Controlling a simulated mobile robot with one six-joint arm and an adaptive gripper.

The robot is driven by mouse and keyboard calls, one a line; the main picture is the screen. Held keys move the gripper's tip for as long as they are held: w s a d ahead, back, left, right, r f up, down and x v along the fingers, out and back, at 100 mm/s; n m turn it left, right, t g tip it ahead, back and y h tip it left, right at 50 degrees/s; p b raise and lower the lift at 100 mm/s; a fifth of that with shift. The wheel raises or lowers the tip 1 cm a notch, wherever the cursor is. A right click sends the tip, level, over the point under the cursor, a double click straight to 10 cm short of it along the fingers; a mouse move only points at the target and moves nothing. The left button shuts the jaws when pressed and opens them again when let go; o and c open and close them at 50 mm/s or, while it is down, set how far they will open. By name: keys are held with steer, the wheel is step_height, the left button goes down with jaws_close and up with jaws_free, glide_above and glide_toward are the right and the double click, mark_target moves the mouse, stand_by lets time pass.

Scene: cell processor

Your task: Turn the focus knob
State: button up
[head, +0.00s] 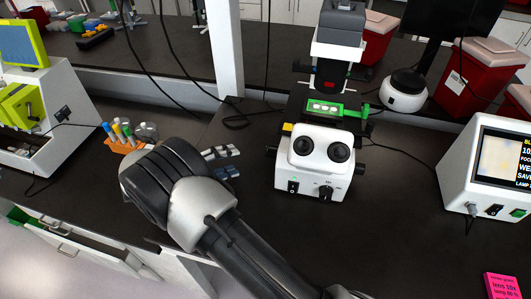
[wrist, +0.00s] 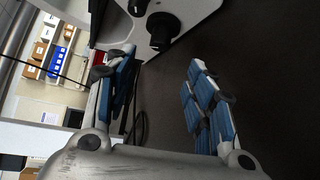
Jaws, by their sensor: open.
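A white microscope (head: 312,165) with two dark eyepieces and a green stage stands right of centre in the head view. A black knob (head: 326,190) sits low on its front, right of a small switch; I cannot read its label. My gripper (head: 228,162) is open and empty, with blue-padded fingers (wrist: 160,68) spread apart. It is left of the microscope, pointing toward it and clear of the knob.
An orange rack (head: 125,146) with coloured tubes stands left of my arm. A white device with a screen (head: 494,165) is at the right, with a pink block (head: 503,286) in front. Red bins (head: 480,75) stand behind. Dark counter (head: 400,215) is free between microscope and device.

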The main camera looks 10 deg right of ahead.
steer(key=b+x, duration=0.1)
steer(key=x, duration=1.1)
steer(key=shift+b, duration=0.4)
steer(key=c, duration=1.1)
